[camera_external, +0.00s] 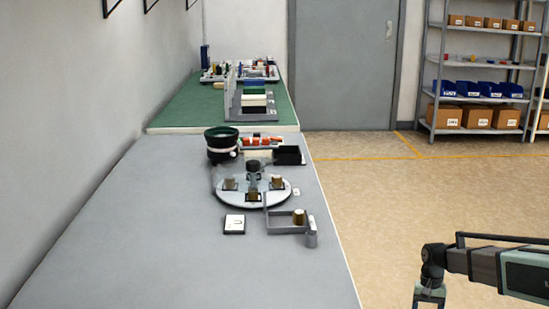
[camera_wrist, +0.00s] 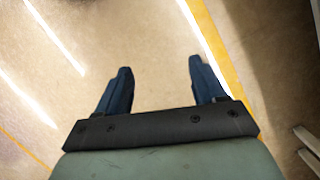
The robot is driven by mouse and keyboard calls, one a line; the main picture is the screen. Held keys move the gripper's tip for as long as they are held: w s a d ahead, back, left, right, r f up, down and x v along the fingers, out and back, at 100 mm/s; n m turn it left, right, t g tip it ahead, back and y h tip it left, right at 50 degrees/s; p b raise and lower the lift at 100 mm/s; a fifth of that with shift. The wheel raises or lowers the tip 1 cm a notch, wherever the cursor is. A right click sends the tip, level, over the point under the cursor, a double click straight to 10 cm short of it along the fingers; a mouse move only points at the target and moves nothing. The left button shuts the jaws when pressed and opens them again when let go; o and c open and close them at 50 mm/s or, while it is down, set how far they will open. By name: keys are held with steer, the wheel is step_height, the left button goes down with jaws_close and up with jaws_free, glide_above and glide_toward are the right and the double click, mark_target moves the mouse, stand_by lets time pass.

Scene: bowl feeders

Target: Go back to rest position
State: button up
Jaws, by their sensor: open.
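My gripper (camera_external: 429,296) hangs at the lower right of the external view, pointing down, over the floor and well to the right of the table. In the wrist view my gripper (camera_wrist: 157,80) shows two dark blue fingers spread wide apart. Nothing is between them. Only floor lies beyond the fingers. The very bottom of the gripper is close to the lower edge of the external view.
A grey table (camera_external: 150,250) holds a round disc (camera_external: 240,200) with several brown pieces, a dark green bowl (camera_external: 221,139), a black tray (camera_external: 289,155) and a white tile (camera_external: 234,224). Shelves (camera_external: 480,70) stand at the back right. The floor (camera_external: 400,200) between is clear.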

steer(key=s+d+f+n+g, duration=0.1)
steer(key=s+d, duration=0.2)
steer(key=s, duration=0.8)
steer(key=s+d+f+n+g, duration=0.1)
steer(key=s+d+f+n, duration=0.1)
steer(key=s, duration=0.9)
steer(key=s+d+f+n+g, duration=0.1)
steer(key=s+d, duration=0.4)
steer(key=s, duration=0.6)
steer(key=shift+f+n+g+h, duration=0.3)
steer(key=shift+f+n, duration=0.1)
steer(key=shift+f, duration=0.15)
